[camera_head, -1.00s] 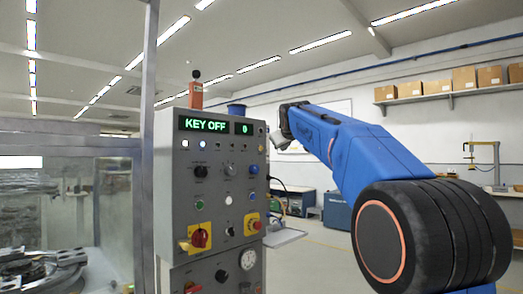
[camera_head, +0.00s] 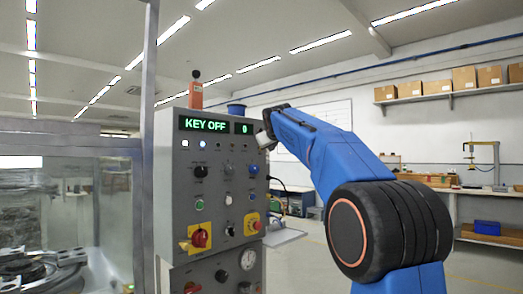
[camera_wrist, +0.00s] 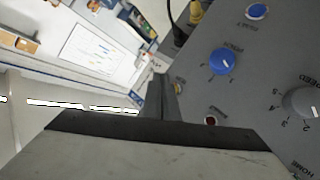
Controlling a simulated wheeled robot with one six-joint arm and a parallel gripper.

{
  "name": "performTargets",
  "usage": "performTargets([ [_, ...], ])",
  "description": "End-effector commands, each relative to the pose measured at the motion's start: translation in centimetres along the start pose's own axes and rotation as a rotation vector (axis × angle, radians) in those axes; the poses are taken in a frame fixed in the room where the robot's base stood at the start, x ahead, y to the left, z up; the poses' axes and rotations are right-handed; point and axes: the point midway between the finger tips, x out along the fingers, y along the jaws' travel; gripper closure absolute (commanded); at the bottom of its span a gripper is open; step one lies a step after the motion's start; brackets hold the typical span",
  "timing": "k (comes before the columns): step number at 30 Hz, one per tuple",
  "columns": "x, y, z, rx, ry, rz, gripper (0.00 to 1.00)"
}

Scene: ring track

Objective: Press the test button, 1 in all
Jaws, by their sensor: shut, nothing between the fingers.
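The grey control panel (camera_head: 222,160) stands upright left of my arm, its green display (camera_head: 203,125) reading KEY OFF beside a small display (camera_head: 243,128) showing 0. Buttons, knobs and lamps cover its face; I cannot tell which is the test button, as labels are too small. The wrist view shows a blue knob (camera_wrist: 222,62), a blue round button (camera_wrist: 257,12), a grey speed knob (camera_wrist: 300,101) and a small red lamp (camera_wrist: 210,121). My gripper (camera_wrist: 161,88) is shut and empty beside these controls. In the head view its end (camera_head: 266,141) is at the panel's upper right edge.
A red and yellow rotary switch (camera_head: 199,238) sits low on the panel. A grey post (camera_head: 146,150) and a glazed enclosure stand to the left. A small shelf (camera_head: 284,237) juts out right of the panel. Open floor lies behind my arm.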

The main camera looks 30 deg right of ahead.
Motion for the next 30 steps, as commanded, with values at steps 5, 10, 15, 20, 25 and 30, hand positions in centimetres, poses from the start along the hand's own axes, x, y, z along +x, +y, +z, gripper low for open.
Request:
performTargets([
  [5, 1.1, -0.8, -0.8, -0.001, 0.001, 0.0, 1.0],
  [10, 1.6, -1.1, -1.1, 0.0, 0.0, 0.0, 1.0],
  [15, 1.6, -1.1, -1.2, 0.0, 0.0, 0.0, 1.0],
  [20, 1.6, -1.1, -1.1, 0.0, 0.0, 0.0, 1.0],
  [25, 1.6, -1.1, -1.2, 0.0, 0.0, 0.001, 1.0],
  [30, 1.6, -1.1, -1.1, 0.0, 0.0, 0.001, 1.0],
])
